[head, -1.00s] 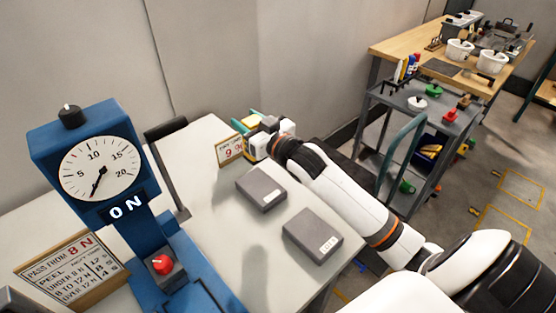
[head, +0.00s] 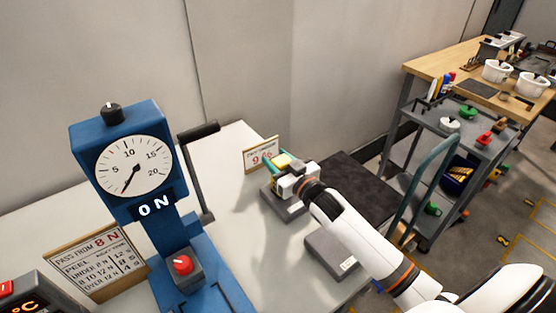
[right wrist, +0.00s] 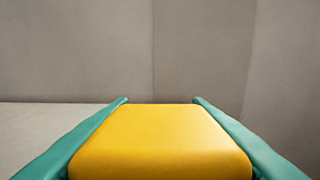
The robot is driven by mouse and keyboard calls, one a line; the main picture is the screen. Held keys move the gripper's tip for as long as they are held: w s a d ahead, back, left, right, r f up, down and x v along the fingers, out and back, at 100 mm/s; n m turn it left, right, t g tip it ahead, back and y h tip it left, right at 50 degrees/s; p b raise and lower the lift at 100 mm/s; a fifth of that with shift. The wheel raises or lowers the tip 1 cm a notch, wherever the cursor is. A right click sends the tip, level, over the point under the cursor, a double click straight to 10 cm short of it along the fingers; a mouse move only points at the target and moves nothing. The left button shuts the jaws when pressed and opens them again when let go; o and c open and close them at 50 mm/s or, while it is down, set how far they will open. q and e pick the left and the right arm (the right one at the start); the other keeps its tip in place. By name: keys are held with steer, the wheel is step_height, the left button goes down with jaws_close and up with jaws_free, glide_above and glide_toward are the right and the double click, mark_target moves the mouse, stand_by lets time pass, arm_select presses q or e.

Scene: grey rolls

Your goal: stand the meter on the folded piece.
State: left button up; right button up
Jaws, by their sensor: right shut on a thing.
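My right gripper (head: 279,168) is shut on a yellow block-like thing (head: 283,159), seemingly the meter. In the right wrist view the yellow body (right wrist: 160,145) sits between the two teal fingers. In the head view the gripper is over the farther grey slab (head: 283,203), partly covering it. I cannot tell whether the yellow thing touches that slab. A nearer grey slab (head: 328,254) with a white label lies partly behind my right arm. I cannot tell for sure which slab is the folded piece. My left gripper is not in view.
A blue dial stand (head: 130,170) with a lever and red knob stands at left. A sign board (head: 98,263) and a °C display (head: 30,300) are beside it. A small number card (head: 261,155) stands behind the gripper. A grey cart (head: 455,135) is at right.

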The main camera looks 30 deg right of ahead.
steer(key=o, duration=1.1)
steer(key=shift+f, duration=0.1)
steer(key=shift+o, duration=0.2)
steer(key=s+d+b, duration=0.1)
steer(key=s, duration=1.1)
steer(key=shift+d+r, duration=0.2)
steer(key=shift+d, duration=0.15)
steer(key=shift+w, duration=0.1)
